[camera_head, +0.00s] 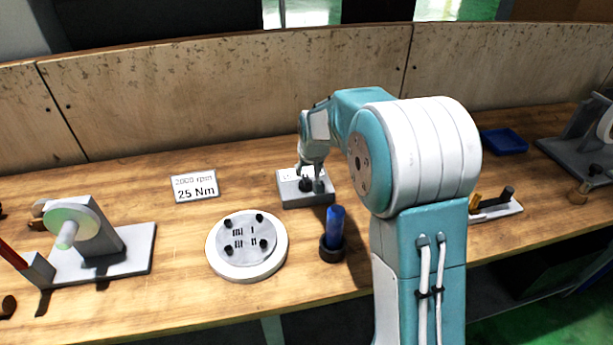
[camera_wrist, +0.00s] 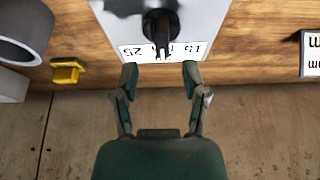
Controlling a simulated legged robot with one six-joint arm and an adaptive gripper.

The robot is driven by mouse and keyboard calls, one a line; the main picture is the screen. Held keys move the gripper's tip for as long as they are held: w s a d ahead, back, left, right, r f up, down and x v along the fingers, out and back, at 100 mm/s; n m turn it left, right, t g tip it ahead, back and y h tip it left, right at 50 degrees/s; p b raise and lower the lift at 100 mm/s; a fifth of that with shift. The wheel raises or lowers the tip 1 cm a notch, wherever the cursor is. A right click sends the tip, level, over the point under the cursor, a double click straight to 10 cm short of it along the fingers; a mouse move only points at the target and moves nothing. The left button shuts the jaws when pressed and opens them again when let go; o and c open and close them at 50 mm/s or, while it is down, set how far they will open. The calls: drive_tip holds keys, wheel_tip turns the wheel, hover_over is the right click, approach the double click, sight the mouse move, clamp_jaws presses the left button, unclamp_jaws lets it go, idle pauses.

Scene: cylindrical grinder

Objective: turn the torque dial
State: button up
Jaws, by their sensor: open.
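The torque dial is a black knob (camera_wrist: 160,27) on a light grey box (camera_head: 307,201) near the back middle of the bench. The knob lies beyond the fingertips in that view; I see no contact. In the head view my gripper (camera_head: 312,183) is over the box and partly covers the knob.
A sign (camera_head: 195,186) reading 2000 rpm, 25 Nm lies left of the box. A round faceplate (camera_head: 246,243) and a blue cylinder (camera_head: 335,226) in a black ring stand in front. A back panel (camera_head: 230,95) rises behind. A yellow part (camera_wrist: 67,71) shows in the wrist view.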

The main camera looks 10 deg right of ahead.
sight(306, 177)
drive_tip(key=x, duration=0.4)
drive_tip(key=shift+a, duration=0.3)
drive_tip(key=shift+w+d+f, duration=0.15)
drive_tip(key=shift+w+f, duration=0.05)
drive_tip(key=shift+f, duration=0.15)
clamp_jaws()
